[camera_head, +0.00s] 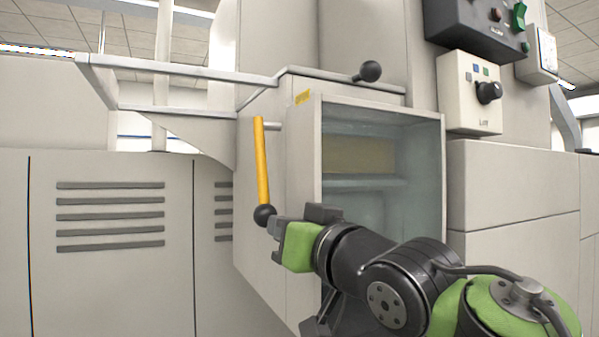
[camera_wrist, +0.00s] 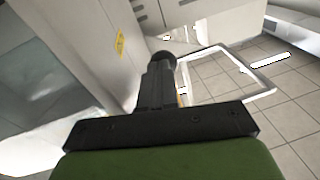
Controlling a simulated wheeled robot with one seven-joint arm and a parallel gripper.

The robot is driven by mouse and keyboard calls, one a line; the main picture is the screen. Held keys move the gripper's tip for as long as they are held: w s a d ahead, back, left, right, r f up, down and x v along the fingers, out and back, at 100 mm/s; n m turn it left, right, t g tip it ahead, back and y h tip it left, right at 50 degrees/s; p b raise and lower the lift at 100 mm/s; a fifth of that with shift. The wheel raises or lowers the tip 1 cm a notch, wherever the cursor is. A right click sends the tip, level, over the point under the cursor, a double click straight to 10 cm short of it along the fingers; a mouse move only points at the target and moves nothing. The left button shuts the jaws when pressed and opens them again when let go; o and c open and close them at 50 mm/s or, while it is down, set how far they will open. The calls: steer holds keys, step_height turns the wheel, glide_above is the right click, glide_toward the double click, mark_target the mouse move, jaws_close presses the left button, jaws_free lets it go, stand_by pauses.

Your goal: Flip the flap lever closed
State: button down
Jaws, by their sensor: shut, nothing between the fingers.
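The flap lever (camera_head: 262,165) is a yellow bar with a black ball at its lower end. It hangs almost straight down from a short pin on the left side of the grey box (camera_head: 270,255). My gripper (camera_head: 273,229) is shut and empty, with its tips right beside the black ball; I cannot tell whether they touch. In the wrist view the shut fingers (camera_wrist: 156,86) point at the black ball (camera_wrist: 165,61), and a sliver of the yellow bar (camera_wrist: 182,93) shows to their right. The fingers hide part of the lever there.
The box front (camera_head: 318,150) is open, showing a recess with a yellowish panel (camera_head: 358,155). A black knob (camera_head: 369,71) sits on top. A grey rail frame (camera_head: 180,70) juts out to the left. A control box with a dial (camera_head: 470,92) is at right. Space left of the lever is free.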

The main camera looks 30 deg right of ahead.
steer(key=shift+w+f, duration=0.1)
steer(key=shift+w, duration=0.1)
stand_by(0.4)
steer(key=s+d+f, duration=0.1)
steer(key=s+d, duration=0.1)
steer(key=s, duration=1.3)
steer(key=shift+s+f, duration=0.2)
steer(key=shift+s, duration=0.15)
